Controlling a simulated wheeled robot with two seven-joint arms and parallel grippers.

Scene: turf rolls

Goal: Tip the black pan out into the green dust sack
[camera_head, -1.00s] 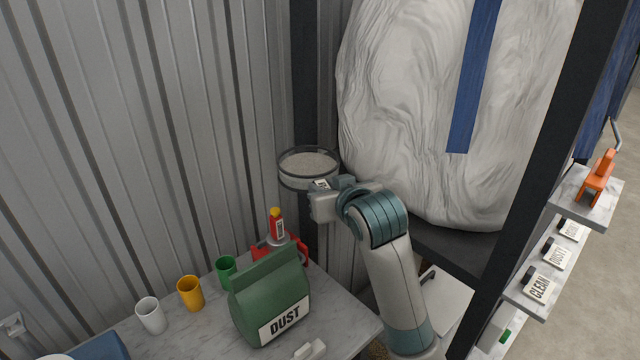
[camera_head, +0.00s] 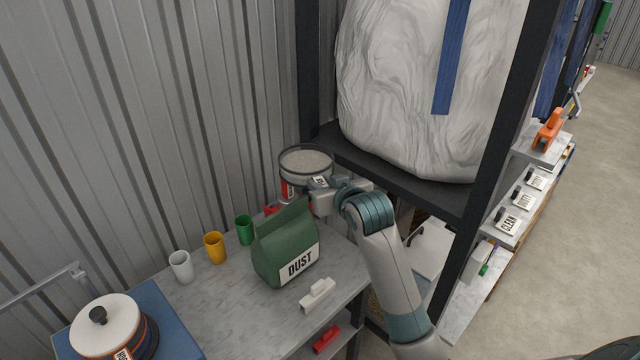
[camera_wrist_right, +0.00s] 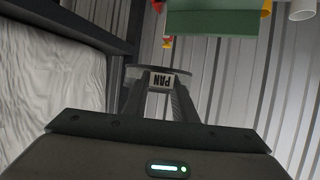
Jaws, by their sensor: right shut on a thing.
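The black pan (camera_head: 306,162) is a round, dark-rimmed dish full of pale grey dust. It is level and held in the air behind and above the green dust sack (camera_head: 285,245). My right gripper (camera_head: 322,190) is shut on the pan's near side, at its label. In the right wrist view the PAN label (camera_wrist_right: 161,80) sits between the fingers, and the sack (camera_wrist_right: 212,22) shows at the top. The sack stands upright on the grey bench, marked DUST; its opening cannot be made out. My left gripper is not in view.
White, yellow and green cups (camera_head: 214,247) stand left of the sack. A white-handled block (camera_head: 318,295) lies at the bench's front. A rack post (camera_head: 500,150) and a large wrapped bag (camera_head: 420,90) stand right.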

